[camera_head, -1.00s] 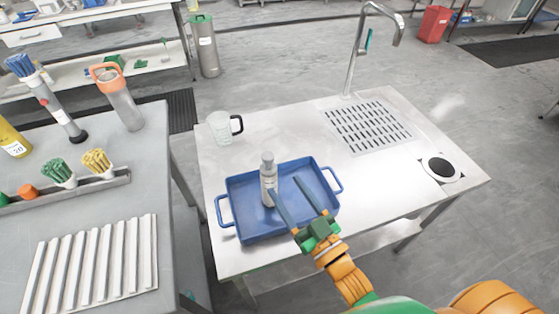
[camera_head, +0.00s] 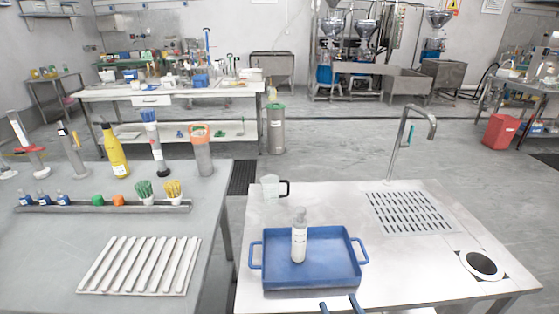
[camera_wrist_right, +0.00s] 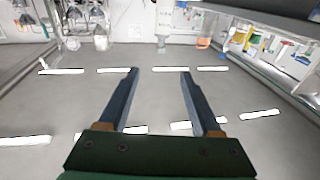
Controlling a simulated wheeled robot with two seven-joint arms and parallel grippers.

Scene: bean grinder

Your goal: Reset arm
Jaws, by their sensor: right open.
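My right gripper (camera_head: 340,304) shows at the bottom edge of the head view, with only its dark fingertips in sight in front of the blue tray (camera_head: 312,283). In the right wrist view its two fingers (camera_wrist_right: 159,72) stand apart with nothing between them. A white bottle (camera_head: 299,240) stands upright in the blue tray, apart from the fingers. My left gripper is in neither view.
The steel table (camera_head: 410,270) carries the tray, a clear jug (camera_head: 270,189), a drain grate and a tall tap (camera_head: 400,145). A grey table (camera_head: 60,240) on the left holds bottles, brushes and a ribbed white mat (camera_head: 140,265). A gap separates the tables.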

